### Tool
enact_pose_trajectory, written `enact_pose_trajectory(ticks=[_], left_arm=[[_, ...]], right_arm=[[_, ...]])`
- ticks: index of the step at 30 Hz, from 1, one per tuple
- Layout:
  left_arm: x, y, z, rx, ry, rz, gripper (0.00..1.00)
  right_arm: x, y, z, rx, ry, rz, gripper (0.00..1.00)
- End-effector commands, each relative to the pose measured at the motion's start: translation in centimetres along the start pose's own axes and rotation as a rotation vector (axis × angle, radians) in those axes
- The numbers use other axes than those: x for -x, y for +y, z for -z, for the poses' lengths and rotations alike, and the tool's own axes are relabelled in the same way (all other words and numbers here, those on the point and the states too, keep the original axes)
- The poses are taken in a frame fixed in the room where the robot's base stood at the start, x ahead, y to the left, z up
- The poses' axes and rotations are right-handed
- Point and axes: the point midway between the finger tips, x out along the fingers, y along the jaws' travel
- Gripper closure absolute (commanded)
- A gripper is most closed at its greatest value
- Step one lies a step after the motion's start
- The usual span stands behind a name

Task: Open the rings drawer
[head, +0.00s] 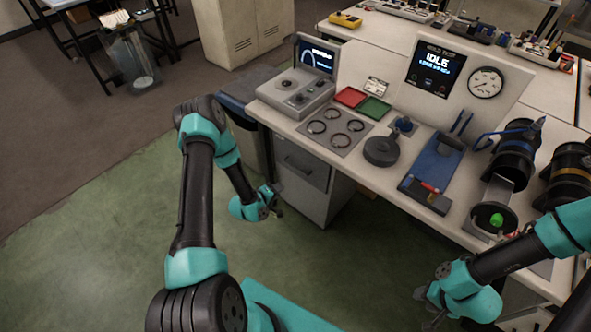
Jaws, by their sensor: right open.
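A grey drawer cabinet (310,186) stands under the left end of the bench. Its upper drawer front (302,164) has a dark bar handle and looks closed. I cannot read a label on it. My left gripper (276,202) hangs low, left of the cabinet and below the handle, and appears apart from it. Its fingers are small and dark, so I cannot tell how far they are parted. My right gripper (424,302) is open and empty, low in front of the bench at the lower right.
Several rings lie on a grey plate (337,128) on the bench. Red (350,97) and green (374,108) trays, a blue fixture (436,172) and black cylinders (515,158) stand nearby. The green floor (110,235) in front of the cabinet is clear.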

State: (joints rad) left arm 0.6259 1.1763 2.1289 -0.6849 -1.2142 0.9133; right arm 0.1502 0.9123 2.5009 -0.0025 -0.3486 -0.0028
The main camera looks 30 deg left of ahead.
Motion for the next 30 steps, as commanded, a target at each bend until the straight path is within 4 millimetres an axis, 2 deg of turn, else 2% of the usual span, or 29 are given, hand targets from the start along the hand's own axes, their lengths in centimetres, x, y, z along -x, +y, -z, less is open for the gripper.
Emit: enact_pose_trajectory(ticks=[1, 3, 7, 20, 26, 30], left_arm=[[0.2, -0.8, 1.3, 0.055, 0.032, -0.057, 0.64], [0.3, -1.1, 2.5, 0.116, 0.058, -0.128, 0.64], [0.7, -1.3, 3.6, 0.175, 0.075, -0.198, 0.64], [0.4, -1.2, 3.7, 0.180, 0.074, -0.205, 0.64], [-1.4, -0.8, 3.8, 0.177, 0.074, -0.206, 0.64], [-3.5, -0.4, 4.0, 0.177, 0.072, -0.205, 0.64]], right_arm=[[0.0, 0.0, 0.0, 0.000, 0.000, 0.000, 0.57], [0.0, 0.0, 0.0, 0.000, 0.000, 0.000, 0.57], [0.0, 0.0, 0.0, 0.000, 0.000, 0.000, 0.57], [0.0, 0.0, 0.0, 0.000, 0.000, 0.000, 0.57], [0.0, 0.0, 0.0, 0.000, 0.000, 0.000, 0.57], [0.0, 0.0, 0.0, 0.000, 0.000, 0.000, 0.57]])
